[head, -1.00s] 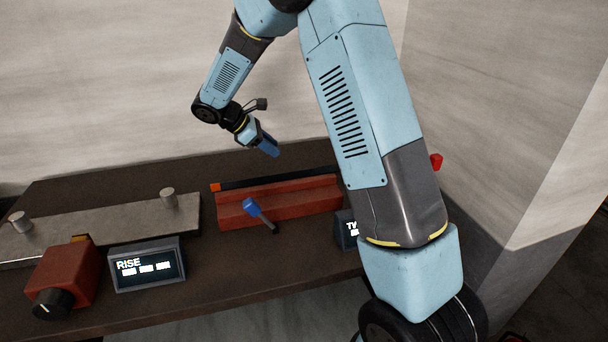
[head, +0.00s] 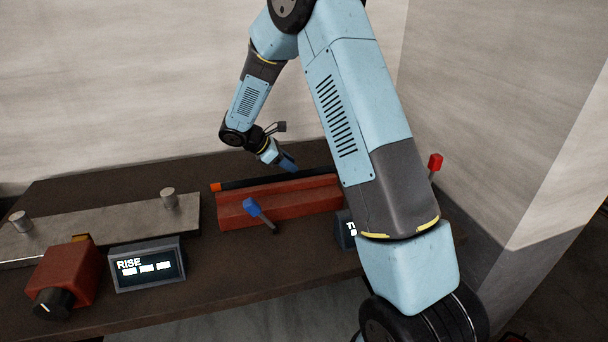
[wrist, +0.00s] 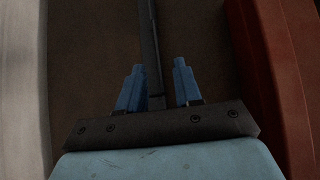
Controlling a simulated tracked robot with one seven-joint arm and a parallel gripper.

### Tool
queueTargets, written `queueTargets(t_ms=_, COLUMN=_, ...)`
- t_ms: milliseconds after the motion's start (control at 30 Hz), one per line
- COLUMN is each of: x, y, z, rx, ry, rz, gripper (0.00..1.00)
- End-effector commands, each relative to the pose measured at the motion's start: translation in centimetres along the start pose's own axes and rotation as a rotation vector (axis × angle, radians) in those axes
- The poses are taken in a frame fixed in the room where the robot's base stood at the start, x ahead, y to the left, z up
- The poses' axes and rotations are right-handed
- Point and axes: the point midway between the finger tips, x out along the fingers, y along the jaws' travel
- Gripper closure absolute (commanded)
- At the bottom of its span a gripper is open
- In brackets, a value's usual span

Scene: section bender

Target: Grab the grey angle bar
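A long dark grey bar (head: 250,182), which I take to be the angle bar, lies behind the red block and has an orange left end. Its right part is hidden behind my arm. In the wrist view the bar (wrist: 149,45) runs away between the two blue fingers. My gripper (head: 289,164) is over the bar's middle, pointing down. In the wrist view my gripper (wrist: 158,68) is open, with one finger on each side of the bar and a gap to the right finger. I cannot tell how far the fingertips reach down.
The red block (head: 290,203) with a blue-handled lever (head: 252,208) stands just in front of the bar. A grey plate (head: 110,220) with pegs, a RISE display (head: 148,266) and a red box with a knob (head: 65,275) are left. A red-tipped lever (head: 435,162) is right. The wall is behind.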

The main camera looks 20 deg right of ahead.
Motion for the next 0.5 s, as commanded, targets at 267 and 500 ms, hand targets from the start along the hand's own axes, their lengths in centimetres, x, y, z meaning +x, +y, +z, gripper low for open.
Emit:
queueTargets(t_ms=267, x=3.5, y=0.2, z=0.1, rx=-0.001, ry=-0.001, rz=-0.003, gripper=0.66)
queueTargets(t_ms=500, x=4.9, y=0.3, z=0.2, rx=0.001, ry=0.000, rz=0.000, gripper=0.66)
